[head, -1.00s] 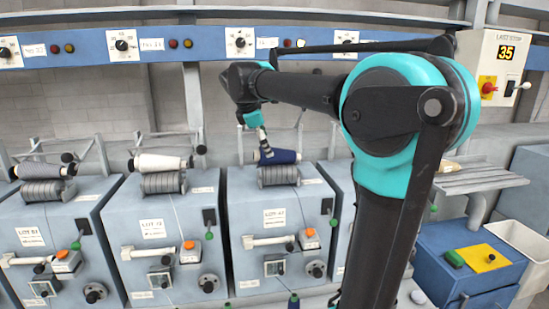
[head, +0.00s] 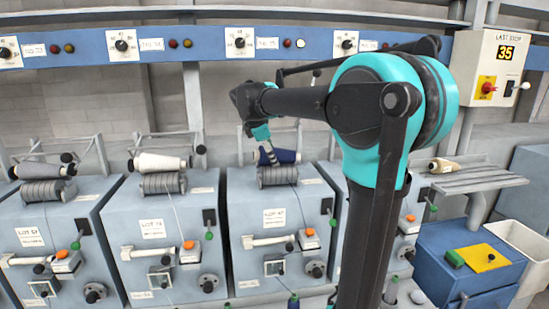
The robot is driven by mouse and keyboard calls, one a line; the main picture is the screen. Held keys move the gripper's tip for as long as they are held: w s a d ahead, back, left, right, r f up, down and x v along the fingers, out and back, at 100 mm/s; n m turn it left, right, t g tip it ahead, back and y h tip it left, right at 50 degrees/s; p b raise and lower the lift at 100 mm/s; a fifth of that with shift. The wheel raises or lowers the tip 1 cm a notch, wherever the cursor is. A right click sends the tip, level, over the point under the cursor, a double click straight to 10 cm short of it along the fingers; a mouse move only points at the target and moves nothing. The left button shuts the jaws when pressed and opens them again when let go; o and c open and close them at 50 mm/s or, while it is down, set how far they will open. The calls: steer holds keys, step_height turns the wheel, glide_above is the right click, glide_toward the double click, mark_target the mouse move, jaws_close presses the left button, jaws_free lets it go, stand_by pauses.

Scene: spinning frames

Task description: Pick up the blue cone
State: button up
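The dark blue cone (head: 287,156) lies on its side on top of the third machine from the left, above a ribbed grey drum. My gripper (head: 269,156) reaches down from the upper left to the left part of the cone. It looks to be at or touching the cone, but its fingers are too small to tell whether they are open or shut on it.
A tan cone (head: 443,165) lies on the grey shelf (head: 470,183) at the right. A white bin (head: 522,245) stands beside a blue box (head: 455,275).

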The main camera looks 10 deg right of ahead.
steer(key=c, duration=1)
